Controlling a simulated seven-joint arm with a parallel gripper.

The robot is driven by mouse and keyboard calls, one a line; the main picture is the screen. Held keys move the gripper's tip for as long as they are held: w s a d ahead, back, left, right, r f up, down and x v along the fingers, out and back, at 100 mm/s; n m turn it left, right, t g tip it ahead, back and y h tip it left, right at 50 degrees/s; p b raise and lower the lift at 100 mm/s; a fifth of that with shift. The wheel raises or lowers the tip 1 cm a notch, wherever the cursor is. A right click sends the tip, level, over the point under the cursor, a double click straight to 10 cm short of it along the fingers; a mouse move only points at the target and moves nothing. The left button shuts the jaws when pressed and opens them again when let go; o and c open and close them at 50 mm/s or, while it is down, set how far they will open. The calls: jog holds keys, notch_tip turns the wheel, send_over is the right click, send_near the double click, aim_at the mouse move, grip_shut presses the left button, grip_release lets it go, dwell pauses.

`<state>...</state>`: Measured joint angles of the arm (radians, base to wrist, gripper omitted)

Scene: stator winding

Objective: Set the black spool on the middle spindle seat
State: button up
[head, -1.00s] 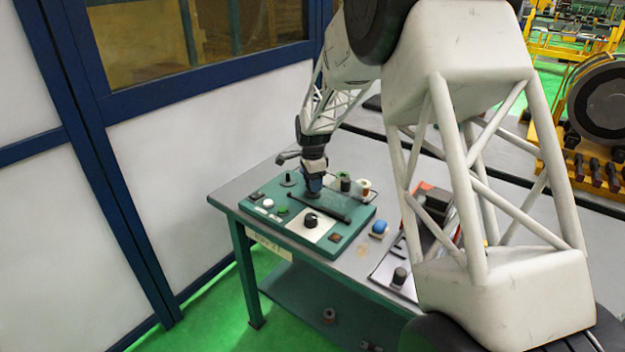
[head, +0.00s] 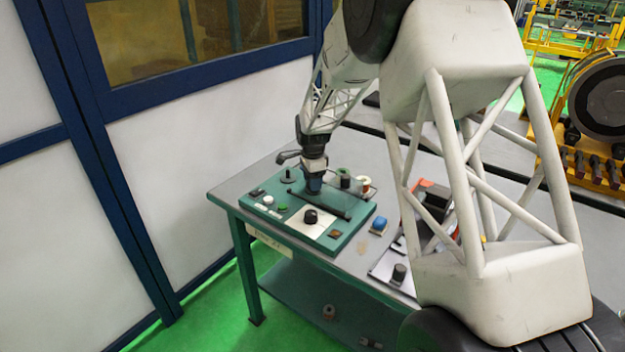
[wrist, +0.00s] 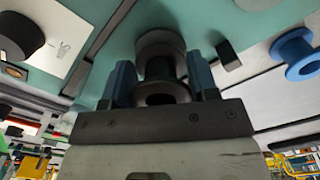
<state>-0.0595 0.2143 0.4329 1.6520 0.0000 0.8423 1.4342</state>
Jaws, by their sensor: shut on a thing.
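My gripper (wrist: 160,85) is shut on a dark spool with wide flanges (wrist: 161,66), which looks like the black spool. Its blue fingers are on either side of it in the wrist view. In the head view my gripper (head: 314,187) points down, low over the teal board (head: 333,238). The fingers hide most of the spool there. The middle spindle seat is hidden under the gripper and spool, so I cannot tell whether the spool touches it. A dark post on a round base (head: 289,176) stands left of the gripper on the board.
Several small spools stand right of my gripper, one with a dark body (head: 345,182). A white panel with a black knob (head: 310,216) is in front. A blue spool (head: 378,226) lies on the grey table beside the board, also in the wrist view (wrist: 294,55).

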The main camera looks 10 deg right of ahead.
jog(key=shift+f, duration=0.45)
dwell(0.4)
jog(key=o, duration=1.2)
jog(key=shift+o, duration=0.2)
jog(key=shift+r, duration=0.1)
jog(key=shift+r, duration=3.35)
jog(key=shift+r, duration=0.1)
